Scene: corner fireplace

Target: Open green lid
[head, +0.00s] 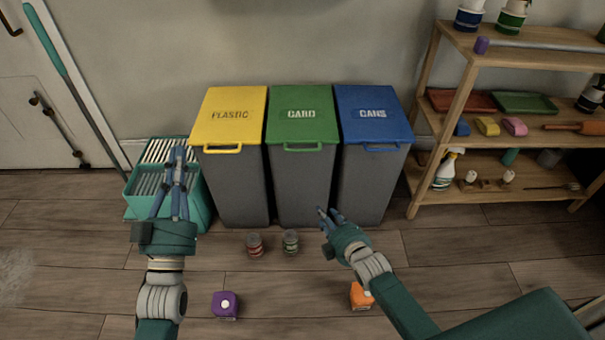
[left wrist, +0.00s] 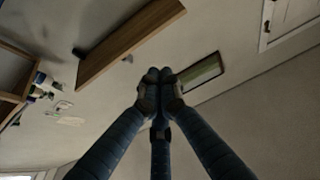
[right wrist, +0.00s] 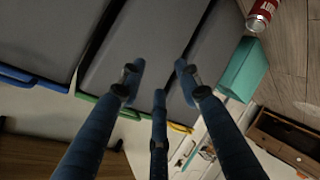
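The green lid (head: 303,128) lies closed on the middle grey bin (head: 303,190) and is marked CARD. Its green handle (head: 303,148) sticks out at the front edge. A strip of green lid edge also shows in the right wrist view (right wrist: 86,97). My right gripper (head: 327,214) is low in front of the bins, below and slightly right of the green lid, not touching the handle. Its fingers are apart and empty in the right wrist view (right wrist: 156,67). My left gripper (head: 180,152) is raised over the teal crate, left of the yellow bin, with fingertips together and nothing between them.
A yellow PLASTIC lid (head: 229,105) and a blue CANS lid (head: 373,105) flank the green one, both closed. Two small cans (head: 254,244) (head: 291,242) stand on the floor before the bins. A purple box (head: 225,305) and orange box (head: 361,295) lie nearer. Shelves (head: 500,145) stand right.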

